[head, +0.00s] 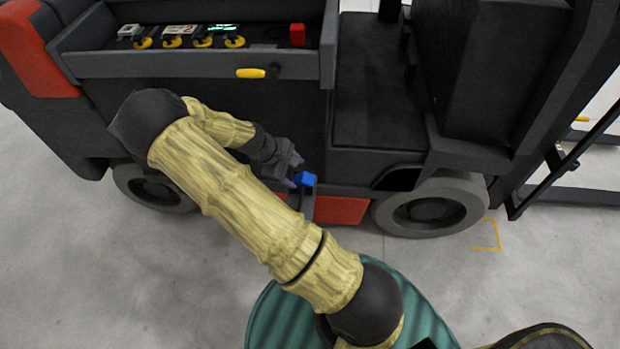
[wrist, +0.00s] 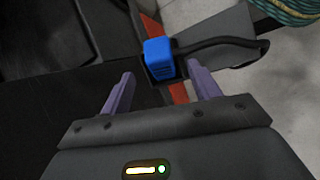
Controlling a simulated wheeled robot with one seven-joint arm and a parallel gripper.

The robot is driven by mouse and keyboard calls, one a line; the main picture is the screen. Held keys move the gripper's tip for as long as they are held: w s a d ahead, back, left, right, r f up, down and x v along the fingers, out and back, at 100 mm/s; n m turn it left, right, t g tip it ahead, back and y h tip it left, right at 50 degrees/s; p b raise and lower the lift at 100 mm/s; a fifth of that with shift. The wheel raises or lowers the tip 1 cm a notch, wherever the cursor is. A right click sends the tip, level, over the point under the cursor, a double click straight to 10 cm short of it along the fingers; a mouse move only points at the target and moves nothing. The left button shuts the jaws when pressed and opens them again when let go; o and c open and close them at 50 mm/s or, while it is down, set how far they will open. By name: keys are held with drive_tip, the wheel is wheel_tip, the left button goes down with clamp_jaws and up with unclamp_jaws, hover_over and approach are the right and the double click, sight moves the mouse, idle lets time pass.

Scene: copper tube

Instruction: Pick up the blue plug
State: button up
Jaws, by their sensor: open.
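The blue plug (head: 306,179) is a small blue block at the low side of the dark forklift, beside the red panel. In the wrist view the blue plug (wrist: 159,58) sits just beyond my fingertips, roughly midway between them, with a black cable running off to the right. My gripper (head: 293,172) is open and close to the plug's left side in the head view. In the wrist view my gripper (wrist: 160,72) shows two purple fingers spread apart with nothing held between them. Whether the fingers overlap the plug in depth is hard to tell.
The forklift (head: 240,110) fills the back, with a red panel (head: 340,210) and a wheel (head: 432,205) near the plug. Its upper tray holds several yellow-based items and a red block (head: 297,35). A green ribbed drum (head: 262,312) stands at the front. Grey floor lies open to the left.

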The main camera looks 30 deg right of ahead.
sight(303, 176)
drive_tip(key=shift+s+x, duration=0.1)
drive_tip(key=shift+x, duration=1.15)
drive_tip(key=shift+s+x, duration=0.15)
drive_tip(key=shift+x, duration=1.15)
drive_tip(key=shift+d+r, duration=0.1)
drive_tip(key=shift+d, duration=0.1)
drive_tip(key=c, duration=1)
wheel_tip(303, 176, up, 10)
drive_tip(key=shift+p, duration=0.3)
clamp_jaws()
